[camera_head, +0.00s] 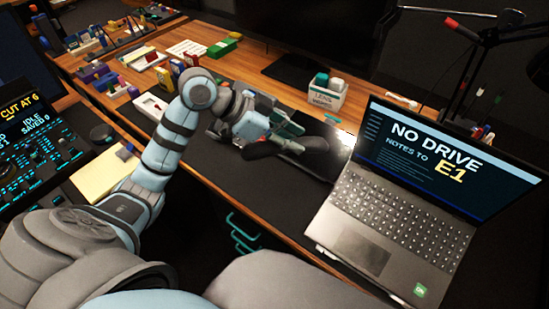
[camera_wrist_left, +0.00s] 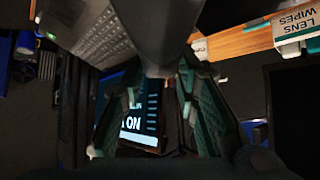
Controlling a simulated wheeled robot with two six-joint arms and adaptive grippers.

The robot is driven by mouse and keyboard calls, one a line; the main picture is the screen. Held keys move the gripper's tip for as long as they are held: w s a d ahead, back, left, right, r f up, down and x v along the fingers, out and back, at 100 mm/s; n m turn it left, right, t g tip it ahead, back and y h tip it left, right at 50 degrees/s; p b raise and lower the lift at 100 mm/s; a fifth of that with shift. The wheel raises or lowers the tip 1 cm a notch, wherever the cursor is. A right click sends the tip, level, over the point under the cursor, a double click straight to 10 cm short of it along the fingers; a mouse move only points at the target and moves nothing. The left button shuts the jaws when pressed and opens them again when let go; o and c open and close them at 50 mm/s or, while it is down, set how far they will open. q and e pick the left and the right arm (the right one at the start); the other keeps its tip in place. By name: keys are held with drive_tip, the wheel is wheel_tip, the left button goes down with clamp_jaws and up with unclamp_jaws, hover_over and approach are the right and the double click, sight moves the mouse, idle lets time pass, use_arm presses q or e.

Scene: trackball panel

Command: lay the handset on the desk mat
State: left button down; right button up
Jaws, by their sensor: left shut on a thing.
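The dark handset (camera_head: 262,149) is held in my left gripper (camera_head: 286,132) over the black desk mat (camera_head: 262,190), left of the laptop. Its rounded end sticks out to the right of the fingers. Whether it touches the mat or hangs just above it, I cannot tell. In the left wrist view, the two greenish finger pads of the left gripper (camera_wrist_left: 160,115) stand either side, and a dark grey part of the handset (camera_wrist_left: 163,35) passes between them at the top. My right gripper is not in view.
An open laptop (camera_head: 395,205) stands right of the mat. A lens wipes box (camera_head: 327,97) is at the back, near a dark monitor (camera_head: 310,35). A yellow notepad (camera_head: 103,175) and a control panel (camera_head: 45,140) are at the left. The near mat is bare.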

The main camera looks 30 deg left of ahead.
use_arm(q)
wheel_tip(320, 180, down, 19)
drive_tip(key=b, duration=0.5)
drive_tip(key=shift+r, duration=0.1)
drive_tip(key=c, duration=1.2)
unclamp_jaws()
drive_tip(key=shift+c, duration=0.2)
drive_tip(key=p+v, duration=0.3)
drive_tip(key=v, duration=0.9)
